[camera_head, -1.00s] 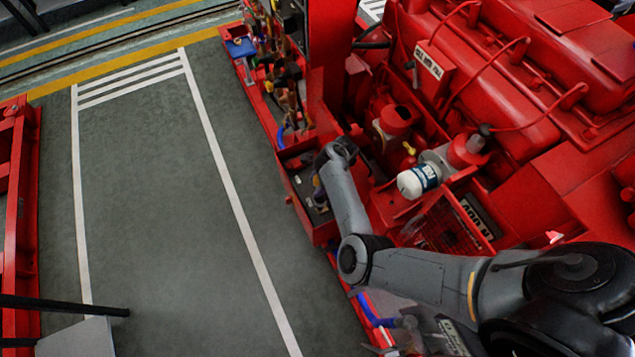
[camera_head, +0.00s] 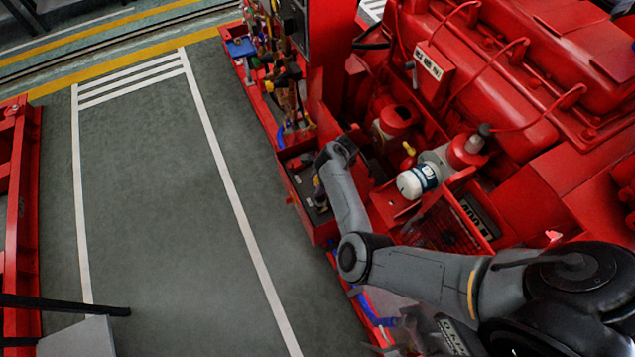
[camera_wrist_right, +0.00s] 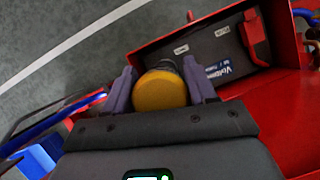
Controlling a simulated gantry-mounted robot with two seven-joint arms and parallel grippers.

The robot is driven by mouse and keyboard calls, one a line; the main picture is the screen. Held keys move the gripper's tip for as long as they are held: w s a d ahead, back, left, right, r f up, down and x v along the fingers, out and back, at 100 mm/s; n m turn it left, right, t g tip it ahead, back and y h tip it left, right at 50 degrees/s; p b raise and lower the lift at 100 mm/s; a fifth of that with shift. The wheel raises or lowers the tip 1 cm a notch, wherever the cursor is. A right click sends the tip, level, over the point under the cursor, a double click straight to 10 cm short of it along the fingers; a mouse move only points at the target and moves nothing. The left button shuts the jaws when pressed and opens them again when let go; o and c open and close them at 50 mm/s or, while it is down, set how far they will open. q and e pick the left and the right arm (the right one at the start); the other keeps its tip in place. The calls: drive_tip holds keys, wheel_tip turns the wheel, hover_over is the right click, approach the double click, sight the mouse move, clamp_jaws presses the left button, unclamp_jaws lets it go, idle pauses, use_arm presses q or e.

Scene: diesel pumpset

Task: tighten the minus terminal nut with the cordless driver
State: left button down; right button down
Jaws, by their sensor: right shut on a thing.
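My right gripper (camera_wrist_right: 160,90) is shut on the cordless driver (camera_wrist_right: 160,92), whose round yellow end shows between the purple fingers in the right wrist view. A dark part of the driver shows just beyond it, and its tip is hidden. In the head view my right gripper (camera_head: 318,190) is small, below the bent wrist, over the red battery box (camera_head: 297,205). The dark battery (camera_wrist_right: 235,75) lies in this box, with lettering and two small white labels on its top. I cannot make out the minus terminal nut. My left gripper is not in view.
The red engine (camera_head: 520,100) stands close on the right, with a white-and-blue filter (camera_head: 417,181) near my right forearm. A row of hoses and fittings (camera_head: 285,75) stands beyond the box. The grey floor (camera_head: 150,200) on the left is clear.

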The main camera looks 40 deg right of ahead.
sight(316, 179)
drive_tip(key=shift+f, duration=0.4)
idle(0.4)
drive_tip(key=shift+r, duration=0.2)
idle(0.3)
drive_tip(key=shift+f, duration=0.25)
idle(0.7)
drive_tip(key=shift+f, duration=0.15)
idle(0.4)
drive_tip(key=shift+r+p, duration=2.65)
drive_tip(key=shift+p, duration=0.05)
